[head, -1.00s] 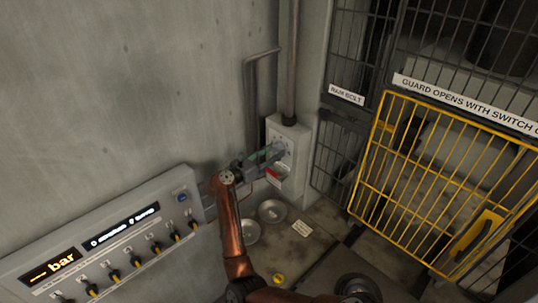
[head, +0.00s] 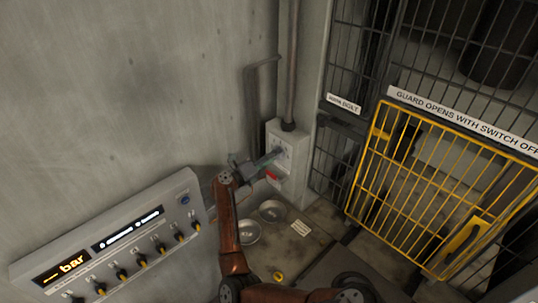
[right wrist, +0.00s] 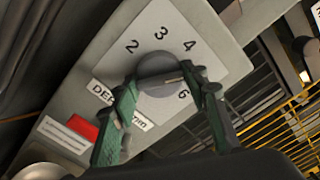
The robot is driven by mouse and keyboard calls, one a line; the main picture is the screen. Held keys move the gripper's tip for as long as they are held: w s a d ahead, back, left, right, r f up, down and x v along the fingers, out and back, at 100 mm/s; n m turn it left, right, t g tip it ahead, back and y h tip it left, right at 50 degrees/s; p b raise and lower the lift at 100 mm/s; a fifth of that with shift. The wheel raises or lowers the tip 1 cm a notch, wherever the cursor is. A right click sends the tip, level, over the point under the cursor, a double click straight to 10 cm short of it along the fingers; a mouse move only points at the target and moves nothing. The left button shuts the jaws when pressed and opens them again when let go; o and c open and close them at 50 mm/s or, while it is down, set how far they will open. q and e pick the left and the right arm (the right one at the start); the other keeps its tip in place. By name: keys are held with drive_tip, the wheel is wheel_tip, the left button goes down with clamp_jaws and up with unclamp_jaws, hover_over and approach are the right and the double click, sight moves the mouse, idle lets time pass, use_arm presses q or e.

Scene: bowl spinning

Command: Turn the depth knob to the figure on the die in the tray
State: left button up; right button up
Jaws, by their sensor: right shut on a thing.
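The depth knob (right wrist: 158,72) is a round grey dial on a white plate with figures 2, 3, 4 and 6 showing. Its pale mark points right, between 4 and 6, where my finger covers the plate. My right gripper (right wrist: 166,88) has its green fingers on either side of the knob, shut on it. In the head view my right gripper (head: 268,158) reaches the grey switch box (head: 299,141) on the wall. Two round metal dishes (head: 271,211) lie below the box; no die can be made out in them. My left gripper is out of view.
A control panel (head: 110,238) with several yellow-marked knobs and lit displays is at left. A yellow mesh guard (head: 440,185) stands at right. A red part (right wrist: 83,131) sits low on the switch box. A small yellow object (head: 279,276) lies near the bottom.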

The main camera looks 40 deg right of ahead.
drive_tip(key=n+p, duration=0.2)
drive_tip(key=n, duration=0.1)
drive_tip(key=n+p, duration=0.2)
drive_tip(key=shift+s+d+r, duration=0.15)
drive_tip(key=shift+d+r, duration=0.15)
drive_tip(key=shift+d, duration=0.05)
drive_tip(key=shift+n, duration=0.3)
drive_tip(key=o, duration=1.2)
drive_tip(key=shift+d+f, duration=0.2)
drive_tip(key=shift+c, duration=0.2)
drive_tip(key=shift+o, duration=0.2)
drive_tip(key=shift+a, duration=0.25)
drive_tip(key=a, duration=0.7)
drive_tip(key=shift+s+a, duration=0.2)
drive_tip(key=shift+a, duration=0.1)
